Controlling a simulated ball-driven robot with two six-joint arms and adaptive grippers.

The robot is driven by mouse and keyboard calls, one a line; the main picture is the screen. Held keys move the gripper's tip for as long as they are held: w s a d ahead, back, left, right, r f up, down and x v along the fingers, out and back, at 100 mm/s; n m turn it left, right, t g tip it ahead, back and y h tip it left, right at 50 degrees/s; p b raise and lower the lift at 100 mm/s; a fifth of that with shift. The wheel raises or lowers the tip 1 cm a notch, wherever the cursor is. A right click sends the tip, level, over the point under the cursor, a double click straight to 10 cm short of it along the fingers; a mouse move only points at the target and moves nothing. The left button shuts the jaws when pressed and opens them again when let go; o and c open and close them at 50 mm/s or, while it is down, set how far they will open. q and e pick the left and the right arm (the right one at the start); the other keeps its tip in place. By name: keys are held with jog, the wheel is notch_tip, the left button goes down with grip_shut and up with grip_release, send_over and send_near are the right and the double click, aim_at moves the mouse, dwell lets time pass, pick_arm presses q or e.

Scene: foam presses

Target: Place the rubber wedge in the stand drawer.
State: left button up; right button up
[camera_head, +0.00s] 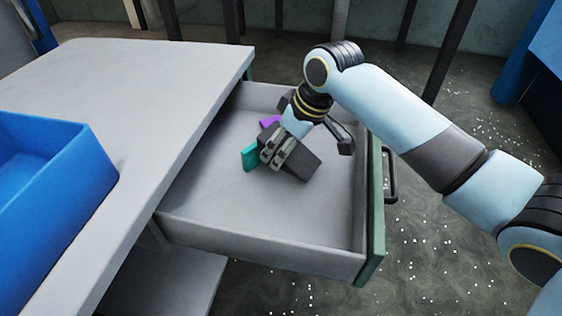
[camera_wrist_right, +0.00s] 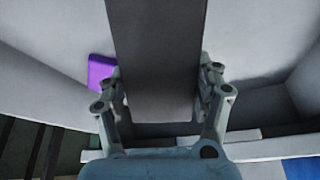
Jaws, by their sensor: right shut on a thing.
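The rubber wedge, a dark grey block, (camera_head: 300,166) is inside the open stand drawer (camera_head: 270,241). My right gripper (camera_head: 274,150) reaches down into the drawer and is shut on the wedge. In the right wrist view the wedge (camera_wrist_right: 158,60) stands between the two fingers of the right gripper (camera_wrist_right: 161,88), one on each side. I cannot tell whether the wedge touches the drawer floor. My left gripper is not in view.
A teal piece (camera_head: 249,158) and a purple piece (camera_head: 270,121) lie in the drawer close to the gripper. The purple piece also shows in the wrist view (camera_wrist_right: 101,70). A blue bin (camera_head: 92,180) stands on the grey stand top (camera_head: 150,75). The drawer's front floor is clear.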

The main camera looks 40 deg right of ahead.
aim_at(303, 161)
jog(key=shift+f+b, duration=0.3)
jog(key=shift+f, duration=1.75)
jog(key=shift+f, duration=0.1)
jog(key=o, duration=1.4)
jog(key=p+v, duration=0.2)
jog(key=v, duration=1)
